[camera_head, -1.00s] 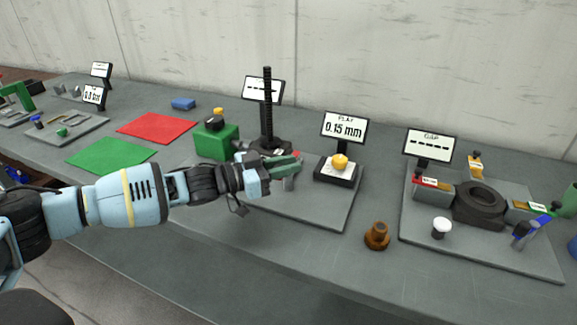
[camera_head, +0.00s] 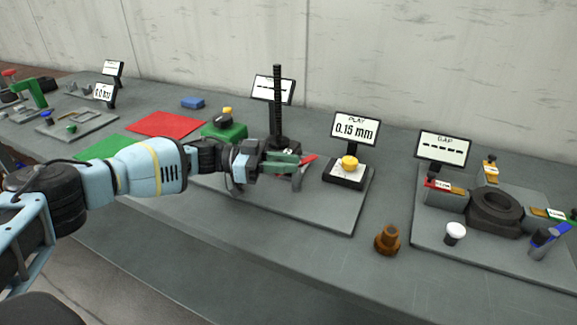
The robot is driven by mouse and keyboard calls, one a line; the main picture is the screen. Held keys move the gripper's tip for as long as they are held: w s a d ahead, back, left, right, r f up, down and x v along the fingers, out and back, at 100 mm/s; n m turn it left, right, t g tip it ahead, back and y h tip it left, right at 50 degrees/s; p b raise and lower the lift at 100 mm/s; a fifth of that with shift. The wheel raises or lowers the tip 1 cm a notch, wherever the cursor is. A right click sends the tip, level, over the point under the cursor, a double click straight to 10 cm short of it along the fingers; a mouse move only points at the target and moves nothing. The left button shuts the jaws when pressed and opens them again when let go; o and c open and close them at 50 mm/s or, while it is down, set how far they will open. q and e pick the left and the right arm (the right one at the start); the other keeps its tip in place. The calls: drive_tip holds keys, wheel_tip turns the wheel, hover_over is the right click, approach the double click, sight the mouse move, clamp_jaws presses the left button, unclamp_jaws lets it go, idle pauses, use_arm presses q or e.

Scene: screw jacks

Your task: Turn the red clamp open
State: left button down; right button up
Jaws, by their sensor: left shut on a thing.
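The red clamp (camera_head: 308,160) shows as a short red handle at the foot of the black threaded column (camera_head: 277,95), on the grey plate (camera_head: 325,215). My left gripper (camera_head: 290,167) is at the clamp, shut on it. The red handle sticks out to the right past the fingertips and slants up to the right. The fingers and my wrist hide the rest of the clamp and part of the column's base. My right gripper is not in view.
A yellow-topped dial block (camera_head: 349,170) and a display reading 0.15 mm (camera_head: 355,130) stand right of the clamp. A green block (camera_head: 224,132) is behind my wrist. A brown threaded part (camera_head: 387,240) stands on the front right of the bench.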

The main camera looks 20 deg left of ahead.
use_arm(q)
drive_tip(key=shift+a+r+m+g, duration=0.1)
drive_tip(key=shift+r+m+g, duration=0.05)
drive_tip(key=shift+m+g, duration=0.2)
drive_tip(key=c, duration=1.3)
unclamp_jaws()
drive_tip(key=shift+o, duration=0.2)
drive_tip(key=b+v, duration=0.1)
drive_tip(key=v, duration=0.6)
drive_tip(key=shift+a, duration=0.4)
